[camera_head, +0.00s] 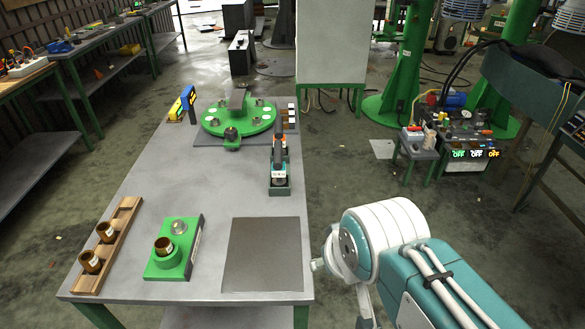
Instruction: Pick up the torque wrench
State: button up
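A dark elongated tool with orange parts (279,150), which looks like the torque wrench, sits in a teal holder (279,190) on the right side of the grey table. It points away from me, and a pale label shows near its front end. It is too small to make out its details. My arm's white joint and teal link fill the lower right, beside the table's right edge and apart from the tool. Nothing of mine touches the tool.
A green round fixture (238,116) stands behind the tool, with yellow and blue items (187,102) to its left. In front are a dark mat (264,254), a green block with a bronze bushing (174,248) and a wooden rack (108,246). The table's middle (170,170) is clear.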

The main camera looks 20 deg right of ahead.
aim_at(279, 167)
jog(key=i+l+u, duration=0.2)
jog(key=l+u, duration=0.75)
jog(key=l, duration=0.25)
jog(key=l+u, duration=0.5)
jog(key=l, duration=0.2)
jog(key=i+l+u, duration=0.15)
jog(key=l+u, duration=0.25)
jog(key=l, duration=0.3)
jog(key=i+l+u, duration=0.1)
jog(key=l+u, duration=0.35)
jog(key=l, duration=0.25)
jog(key=i+l+u, duration=0.1)
jog(key=l, duration=0.15)
jog(key=l+u, duration=0.1)
jog(key=l, duration=0.15)
jog(key=i, duration=0.05)
